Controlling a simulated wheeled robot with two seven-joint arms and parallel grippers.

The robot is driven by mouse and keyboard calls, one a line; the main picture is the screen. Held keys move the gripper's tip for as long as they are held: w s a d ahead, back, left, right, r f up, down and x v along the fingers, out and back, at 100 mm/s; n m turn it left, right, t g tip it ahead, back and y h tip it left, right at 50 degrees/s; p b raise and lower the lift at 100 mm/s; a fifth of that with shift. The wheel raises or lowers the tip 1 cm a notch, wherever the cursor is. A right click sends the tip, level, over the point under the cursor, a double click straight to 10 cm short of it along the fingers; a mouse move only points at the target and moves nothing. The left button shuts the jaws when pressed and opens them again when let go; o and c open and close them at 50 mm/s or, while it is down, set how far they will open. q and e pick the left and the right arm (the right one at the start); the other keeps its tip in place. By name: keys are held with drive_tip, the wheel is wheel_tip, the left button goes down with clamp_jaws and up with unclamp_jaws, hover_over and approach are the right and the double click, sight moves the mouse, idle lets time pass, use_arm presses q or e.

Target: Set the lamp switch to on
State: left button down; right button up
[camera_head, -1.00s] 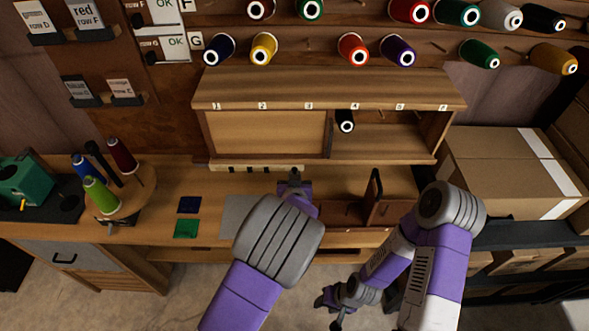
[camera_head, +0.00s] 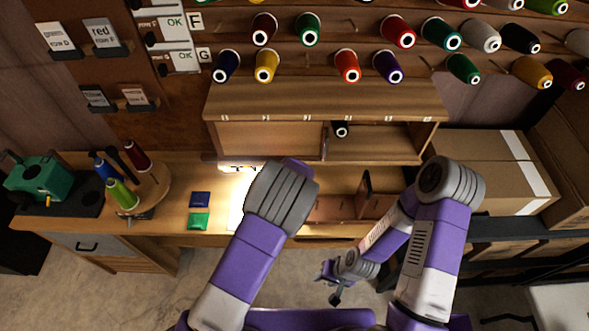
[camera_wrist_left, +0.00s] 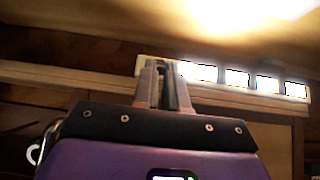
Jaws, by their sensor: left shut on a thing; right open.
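The lamp strip (camera_wrist_left: 238,78) under the shelf unit has several bright white segments in the left wrist view. In the head view its light falls on the bench top (camera_head: 236,195). My left gripper (camera_wrist_left: 162,68) has its fingers close together at the left end of the strip, around a small thing that appears to be the lamp switch. The fingers cover most of it, so its position does not show. In the head view my left forearm and wrist hide the left fingers. My right gripper (camera_head: 335,283) hangs open and empty, low in front of the bench.
The shelf unit (camera_head: 270,142) stands above the bench, with a dark spool (camera_head: 340,129) in its open part. A spool stand (camera_head: 153,187) and green machine (camera_head: 38,178) stand at left. Cardboard boxes (camera_head: 482,170) are at right. Thread spools fill the wall above.

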use_arm(q)
drive_tip(key=shift+f, duration=0.1)
drive_tip(key=c, duration=1.2)
unclamp_jaws()
drive_tip(key=shift+o, duration=0.2)
drive_tip(key=v, duration=0.7)
drive_tip(key=shift+s+r+p, duration=0.25)
drive_tip(key=shift+r+p, duration=0.05)
drive_tip(key=shift+p, duration=0.1)
